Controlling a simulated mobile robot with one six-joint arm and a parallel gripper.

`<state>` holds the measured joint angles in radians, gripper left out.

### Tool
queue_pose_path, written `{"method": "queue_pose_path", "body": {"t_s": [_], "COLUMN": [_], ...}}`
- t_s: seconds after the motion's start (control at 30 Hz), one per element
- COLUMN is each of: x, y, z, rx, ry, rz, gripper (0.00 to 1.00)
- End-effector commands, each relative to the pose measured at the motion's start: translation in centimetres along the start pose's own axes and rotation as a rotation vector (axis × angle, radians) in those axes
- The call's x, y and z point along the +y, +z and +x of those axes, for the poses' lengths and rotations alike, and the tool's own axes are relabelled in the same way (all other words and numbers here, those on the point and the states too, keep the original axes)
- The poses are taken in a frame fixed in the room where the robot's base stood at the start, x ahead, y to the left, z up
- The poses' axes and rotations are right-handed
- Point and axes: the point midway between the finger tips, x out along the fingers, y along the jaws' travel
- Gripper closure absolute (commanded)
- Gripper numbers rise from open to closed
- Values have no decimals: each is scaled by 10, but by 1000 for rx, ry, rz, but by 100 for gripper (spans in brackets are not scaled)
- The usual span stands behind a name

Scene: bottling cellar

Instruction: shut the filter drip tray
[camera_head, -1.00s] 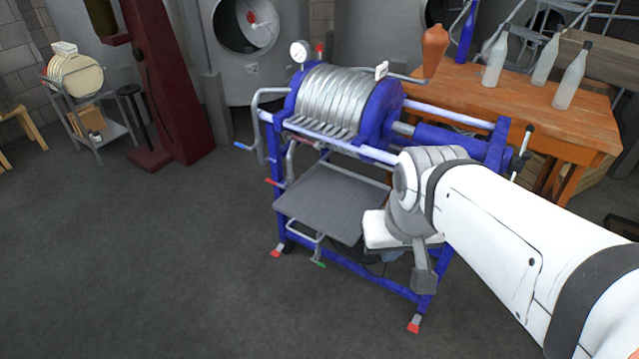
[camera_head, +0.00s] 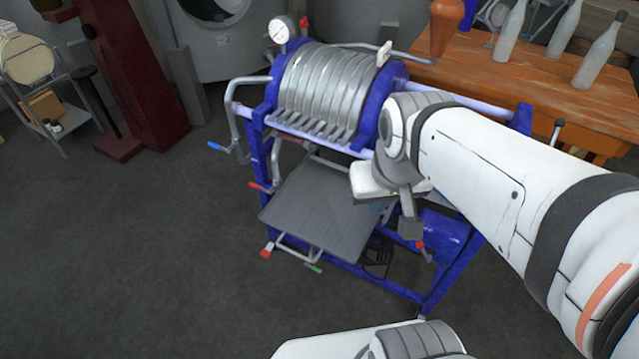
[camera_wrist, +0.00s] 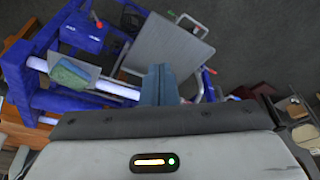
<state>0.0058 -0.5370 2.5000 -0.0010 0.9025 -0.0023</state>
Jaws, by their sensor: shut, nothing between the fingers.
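The filter drip tray (camera_head: 318,208) is a flat grey ribbed plate under the plate pack of the blue filter press (camera_head: 385,110). It sticks out of the frame towards the front left, with a silver bar handle (camera_head: 298,252) at its front edge. In the wrist view the tray (camera_wrist: 163,48) and its handle (camera_wrist: 186,20) lie beyond my fingers. My gripper (camera_head: 410,226) points down beside the tray's right side, seemingly apart from it. Its fingers (camera_wrist: 160,84) are shut and empty. My wrist hides part of the tray's right rear corner.
A wooden table (camera_head: 520,85) with bottles stands behind right. A dark red column (camera_head: 130,75) and a cart (camera_head: 45,100) stand left. The floor in front is clear.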

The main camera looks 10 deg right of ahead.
Motion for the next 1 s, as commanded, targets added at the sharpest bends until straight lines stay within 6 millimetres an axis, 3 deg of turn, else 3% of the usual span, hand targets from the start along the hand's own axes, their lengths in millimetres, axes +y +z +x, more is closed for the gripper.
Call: {"method": "queue_pose_path", "body": {"t_s": [0.13,0.27,0.5,0.7,0.83,1.0], "x": [-1,0,-23,-52,-68,-77], "y": [0,-4,-14,-12,-7,-4], "z": [17,66,208,314,357,382], "rx": [-10,-38,-129,-189,-205,-211], "ry": [8,35,58,19,-14,-38], "rz": [-78,-344,-1250,-1975,-2300,-2504], "gripper": [100,100,100,100,100,100]}}
